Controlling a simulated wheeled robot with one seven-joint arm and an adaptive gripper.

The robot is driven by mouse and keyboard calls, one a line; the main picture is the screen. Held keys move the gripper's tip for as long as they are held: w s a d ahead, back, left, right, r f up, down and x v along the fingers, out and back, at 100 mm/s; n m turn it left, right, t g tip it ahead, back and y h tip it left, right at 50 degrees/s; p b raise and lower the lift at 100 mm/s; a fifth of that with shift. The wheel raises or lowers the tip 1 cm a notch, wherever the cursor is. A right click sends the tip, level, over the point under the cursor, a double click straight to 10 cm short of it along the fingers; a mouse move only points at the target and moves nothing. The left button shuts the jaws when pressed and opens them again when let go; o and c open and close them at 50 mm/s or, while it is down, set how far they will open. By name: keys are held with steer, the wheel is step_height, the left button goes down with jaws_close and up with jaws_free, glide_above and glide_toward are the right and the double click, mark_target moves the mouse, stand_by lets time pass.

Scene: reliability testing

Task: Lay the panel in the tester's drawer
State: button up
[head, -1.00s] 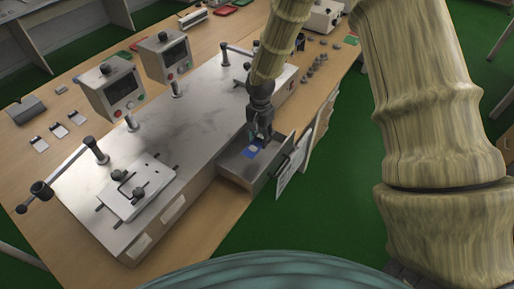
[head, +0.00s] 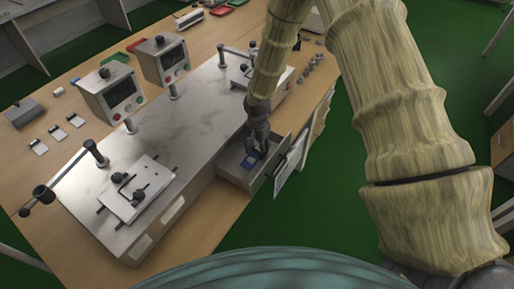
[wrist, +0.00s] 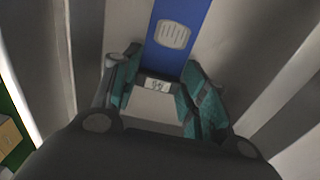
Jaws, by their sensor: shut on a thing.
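The tester (head: 185,128) is a long metal box on the wooden table. Its drawer (head: 231,178) is pulled out on the right side. My gripper (head: 254,158) points down into the open drawer and is shut on the panel (head: 248,162). The panel also shows in the wrist view as a blue strip (wrist: 183,50) with a pale oval mark and a small light label between the fingertips (wrist: 158,88). Grey drawer walls lie on both sides of it in the wrist view. I cannot tell whether the panel touches the drawer floor.
Two display boxes (head: 112,92) and clamp levers (head: 95,152) stand on the tester. A metal plate fixture (head: 138,188) lies at its near end. Small cards (head: 57,134) and several small round parts (head: 308,70) lie on the table.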

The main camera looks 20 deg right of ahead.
mark_target(257, 150)
steer(key=shift+f, duration=0.1)
steer(key=o, duration=1)
steer(key=shift+r+b, duration=1.5)
steer(key=shift+r, duration=4.6)
